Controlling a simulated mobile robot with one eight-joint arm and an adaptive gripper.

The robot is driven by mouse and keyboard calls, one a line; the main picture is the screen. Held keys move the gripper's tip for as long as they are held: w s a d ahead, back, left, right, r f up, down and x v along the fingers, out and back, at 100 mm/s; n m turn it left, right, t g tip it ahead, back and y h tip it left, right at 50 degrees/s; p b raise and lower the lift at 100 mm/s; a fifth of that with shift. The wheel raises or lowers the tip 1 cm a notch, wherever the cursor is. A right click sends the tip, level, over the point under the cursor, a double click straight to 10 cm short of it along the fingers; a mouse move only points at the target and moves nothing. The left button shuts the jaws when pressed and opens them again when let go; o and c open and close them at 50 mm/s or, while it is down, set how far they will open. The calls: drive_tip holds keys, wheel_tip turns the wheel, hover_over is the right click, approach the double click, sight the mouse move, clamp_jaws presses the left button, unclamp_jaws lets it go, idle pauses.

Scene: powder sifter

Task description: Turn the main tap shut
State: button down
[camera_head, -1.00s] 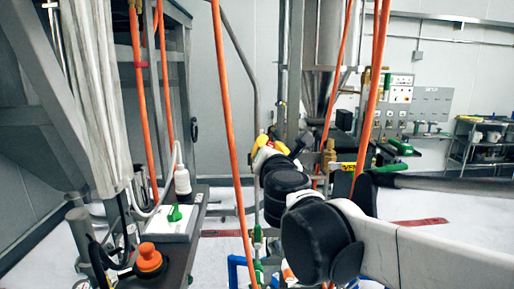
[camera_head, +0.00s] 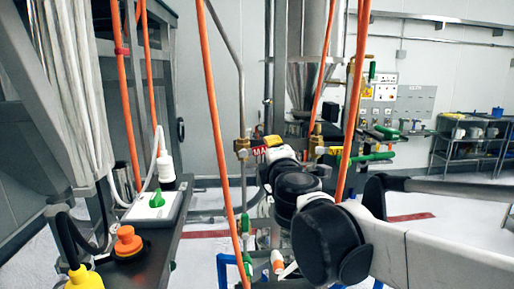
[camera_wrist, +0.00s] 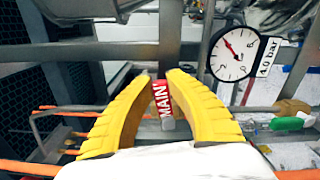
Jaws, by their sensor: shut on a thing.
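The main tap's red handle, labelled MAIN (camera_wrist: 161,98), stands between the two yellow fingers of my gripper (camera_wrist: 160,78) in the wrist view. The fingers are closed in on it from both sides, and its grey end sticks out toward the camera. The same red label (camera_head: 261,151) shows beside the yellow gripper (camera_head: 271,142) in the head view, next to a brass valve body (camera_head: 241,146). The pipe behind the handle is partly hidden by the fingers.
A round pressure gauge (camera_wrist: 232,53) sits close to the right finger. A green-handled valve (camera_head: 372,157) lies to the right. A bench with an orange knob (camera_head: 127,242) stands at left.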

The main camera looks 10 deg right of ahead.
drive_tip(key=shift+f+m+b, duration=0.45)
drive_tip(key=shift+f+m, duration=0.25)
drive_tip(key=shift+m, duration=0.5)
drive_tip(key=c, duration=1.3)
unclamp_jaws()
drive_tip(key=shift+w+f, duration=0.1)
drive_tip(key=s, duration=1.2)
